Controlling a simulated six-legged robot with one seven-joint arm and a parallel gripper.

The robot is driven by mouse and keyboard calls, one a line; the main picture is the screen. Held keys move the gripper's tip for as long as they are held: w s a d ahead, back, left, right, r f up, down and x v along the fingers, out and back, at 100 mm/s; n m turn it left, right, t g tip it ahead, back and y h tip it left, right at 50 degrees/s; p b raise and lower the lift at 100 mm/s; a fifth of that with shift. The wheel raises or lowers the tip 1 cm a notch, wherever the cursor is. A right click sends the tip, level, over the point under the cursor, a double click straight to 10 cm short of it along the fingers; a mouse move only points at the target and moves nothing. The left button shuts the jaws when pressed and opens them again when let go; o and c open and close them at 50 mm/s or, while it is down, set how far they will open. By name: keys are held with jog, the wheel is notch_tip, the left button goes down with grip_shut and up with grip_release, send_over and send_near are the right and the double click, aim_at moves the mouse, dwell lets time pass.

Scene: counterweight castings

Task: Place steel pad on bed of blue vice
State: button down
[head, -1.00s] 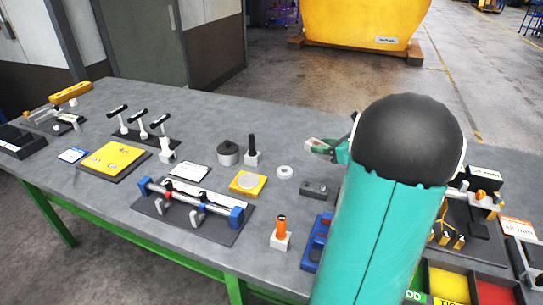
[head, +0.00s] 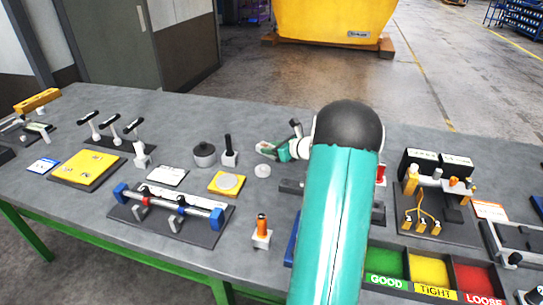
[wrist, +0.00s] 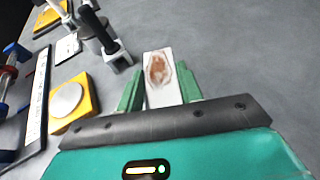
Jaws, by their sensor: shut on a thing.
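My gripper (head: 268,150) is shut on a pale, flat rectangular pad with a rusty brown patch, which looks like the steel pad. In the wrist view the pad (wrist: 159,72) sits between the green fingers (wrist: 160,92) and sticks out past their tips. The gripper is over the bench near a small pale ring (head: 262,171). A blue object (head: 291,240) shows at the left edge of my arm; the arm hides most of it, so I cannot tell if it is the blue vice. Its bed is not visible.
A yellow plate with a round disc (head: 215,189) and an orange-topped peg (head: 262,235) stand left of my arm. A black upright handle (head: 229,150) is near the gripper. A clamp rail (head: 165,209) lies further left. Bins (head: 433,270) are at front right.

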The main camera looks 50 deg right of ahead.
jog(key=shift+w+f, duration=0.2)
jog(key=shift+f, duration=1.45)
jog(key=shift+f, duration=0.15)
jog(key=c, duration=0.9)
grip_release()
jog(key=shift+f, duration=0.1)
jog(key=shift+s+r, duration=0.25)
jog(key=shift+r, duration=0.05)
jog(key=v, duration=1.1)
jog(key=shift+s, duration=0.25)
